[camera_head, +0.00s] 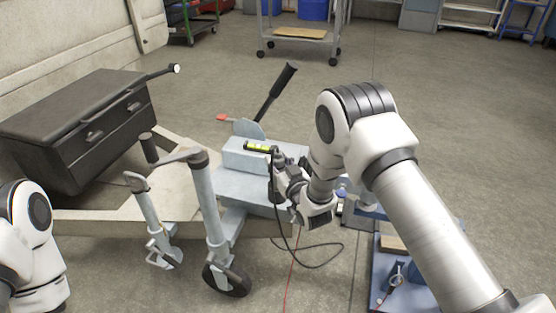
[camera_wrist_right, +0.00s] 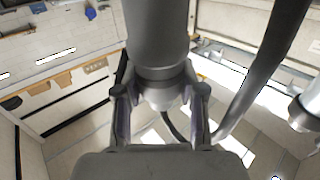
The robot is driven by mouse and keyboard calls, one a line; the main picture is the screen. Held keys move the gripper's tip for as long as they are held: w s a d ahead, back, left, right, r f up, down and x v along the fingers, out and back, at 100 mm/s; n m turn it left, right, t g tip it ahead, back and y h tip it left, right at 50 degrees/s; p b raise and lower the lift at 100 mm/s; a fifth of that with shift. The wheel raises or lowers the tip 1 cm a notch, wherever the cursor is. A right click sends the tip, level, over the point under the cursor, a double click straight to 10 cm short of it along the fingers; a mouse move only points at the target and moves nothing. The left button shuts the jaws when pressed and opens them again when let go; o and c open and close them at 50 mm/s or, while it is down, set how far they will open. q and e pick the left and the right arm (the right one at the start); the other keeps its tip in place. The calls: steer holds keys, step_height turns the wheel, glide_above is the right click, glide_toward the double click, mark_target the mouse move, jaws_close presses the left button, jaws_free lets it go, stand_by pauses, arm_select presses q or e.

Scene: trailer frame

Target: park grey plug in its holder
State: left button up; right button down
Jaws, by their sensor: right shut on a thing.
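My right gripper (camera_head: 277,168) is shut on the grey plug, beside the grey metal housing of the trailer's drawbar. In the right wrist view the plug is a thick grey cylinder (camera_wrist_right: 160,40), upright in the picture, between the two fingers of the gripper (camera_wrist_right: 160,100). In the head view the plug is small and partly hidden by the gripper. A black cable (camera_head: 278,222) hangs below the gripper and loops near the floor. I cannot make out the holder for certain. My left arm shows at the lower left edge; its gripper is out of view.
The trailer frame has a jockey wheel (camera_head: 226,279), a black handbrake lever (camera_head: 275,93) and a yellow-green level (camera_head: 259,147) on its housing (camera_head: 245,163). A dark toolbox (camera_head: 80,120) stands at left. A blue platform (camera_head: 385,280) is at lower right. Open floor lies behind.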

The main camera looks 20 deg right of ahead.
steer(key=shift+f+b, duration=1.1)
steer(key=shift+f, duration=0.6)
steer(key=c, duration=0.6)
jaws_free()
steer(key=shift+r, duration=0.1)
steer(key=s+d, duration=0.1)
steer(key=s, duration=1.1)
steer(key=shift+d, duration=0.2)
